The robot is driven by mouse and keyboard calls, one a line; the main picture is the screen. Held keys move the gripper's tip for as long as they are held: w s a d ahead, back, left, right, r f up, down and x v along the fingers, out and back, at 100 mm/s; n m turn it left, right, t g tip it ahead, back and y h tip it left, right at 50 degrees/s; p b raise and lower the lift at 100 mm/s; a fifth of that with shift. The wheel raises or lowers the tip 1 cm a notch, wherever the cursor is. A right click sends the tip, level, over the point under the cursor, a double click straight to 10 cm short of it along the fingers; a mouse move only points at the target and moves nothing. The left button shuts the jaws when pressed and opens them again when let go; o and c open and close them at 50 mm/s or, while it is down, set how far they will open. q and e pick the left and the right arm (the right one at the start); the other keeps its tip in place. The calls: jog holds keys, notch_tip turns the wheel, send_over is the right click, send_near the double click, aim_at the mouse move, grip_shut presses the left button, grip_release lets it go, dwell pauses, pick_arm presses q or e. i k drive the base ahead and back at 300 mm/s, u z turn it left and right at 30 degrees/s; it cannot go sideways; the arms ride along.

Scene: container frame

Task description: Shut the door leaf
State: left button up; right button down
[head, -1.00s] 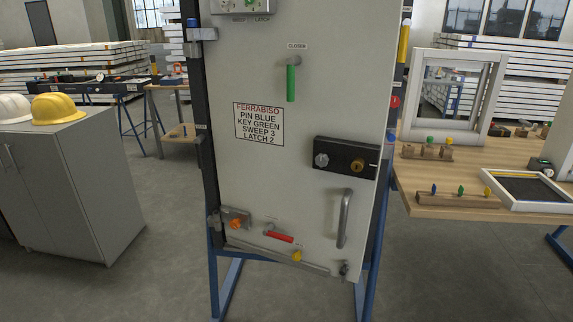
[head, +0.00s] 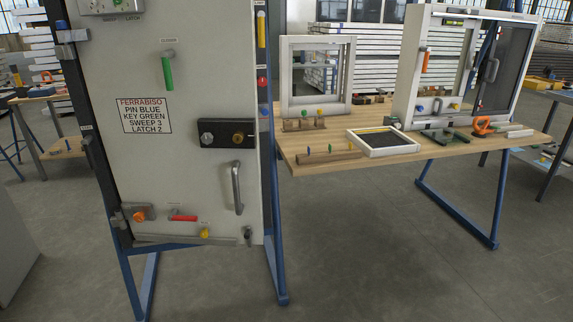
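The light grey door leaf (head: 130,65) hangs in a dark frame on a blue stand at the left of the head view. It appears slightly ajar at its right edge; I cannot tell the exact gap. It bears a sign (head: 144,115), a green handle (head: 167,72) under a "CLOSER" label, a black lock box (head: 227,134) and a grey pull handle (head: 237,188). Low down are an orange knob (head: 138,215), a red lever (head: 183,217) and a yellow knob (head: 204,233). Neither of my grippers is in view.
A wooden table (head: 400,150) on blue legs stands to the right, with a white window frame (head: 318,75), a larger white frame unit (head: 412,70) and a small framed tray (head: 383,142). Grey floor in front of the table is clear.

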aim_at(160, 163)
jog(key=z, duration=0.35)
jog(key=i, duration=1)
jog(key=u, duration=0.1)
